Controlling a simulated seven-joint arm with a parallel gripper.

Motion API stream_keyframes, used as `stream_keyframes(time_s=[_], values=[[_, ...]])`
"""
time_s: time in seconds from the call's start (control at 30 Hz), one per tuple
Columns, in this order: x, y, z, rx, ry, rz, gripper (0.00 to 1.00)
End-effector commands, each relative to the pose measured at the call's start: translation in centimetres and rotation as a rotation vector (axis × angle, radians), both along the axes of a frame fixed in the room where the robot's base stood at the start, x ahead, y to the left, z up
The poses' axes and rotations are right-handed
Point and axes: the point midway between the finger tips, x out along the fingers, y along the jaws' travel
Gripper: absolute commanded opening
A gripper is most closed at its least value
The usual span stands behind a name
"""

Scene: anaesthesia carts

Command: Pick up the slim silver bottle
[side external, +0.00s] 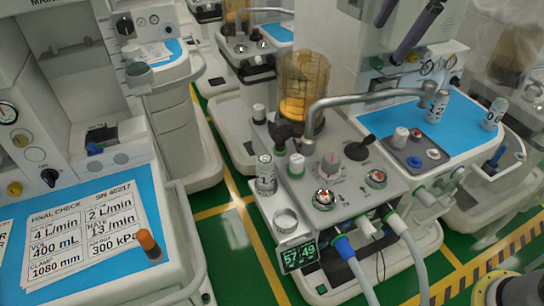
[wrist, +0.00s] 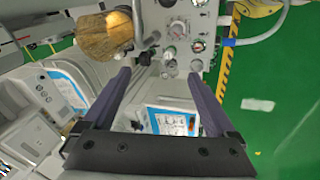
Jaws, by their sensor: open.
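Several silver cylinders with printed labels show in the side external view, and I cannot tell for certain which is the slim silver bottle. One silver bottle (side external: 265,174) stands upright at the left of the middle cart's grey panel. Two silver cans, a nearer one (side external: 437,106) and a farther one (side external: 493,114), stand on or beside the blue mat at right. My gripper (wrist: 158,73) is open and empty in the wrist view, its two dark purple fingers wide apart above the carts. In the side external view two purple bars at the top look like its fingers (side external: 390,42).
An amber bellows jar (side external: 303,90) rises behind the panel, with a curved metal pipe (side external: 365,97) arching over the cart. The panel (side external: 331,205) carries knobs, a small display and hoses. A left cart has a blue mat (side external: 178,225) with papers and an orange-capped item (side external: 148,244).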

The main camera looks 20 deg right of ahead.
Motion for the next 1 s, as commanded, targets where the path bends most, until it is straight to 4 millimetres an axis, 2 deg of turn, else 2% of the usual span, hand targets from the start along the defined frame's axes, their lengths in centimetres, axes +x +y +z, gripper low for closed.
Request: stream_keyframes(time_s=[0.03, 0.2, 0.37, 0.5, 0.7, 0.8, 1.0], values=[[1.9, 1.4, -0.9, -0.014, 0.019, 0.052, 0.92], [6.7, 5.7, -4.5, -0.056, 0.072, 0.2, 0.92], [10.2, 10.2, -9.5, -0.086, 0.129, 0.313, 0.92], [12.1, 14.0, -15.0, -0.104, 0.184, 0.37, 0.92], [12.3, 17.6, -22.0, -0.13, 0.267, 0.423, 0.92], [11.8, 18.4, -24.1, -0.141, 0.299, 0.436, 0.92], [11.4, 18.9, -26.6, -0.145, 0.309, 0.446, 0.92]])
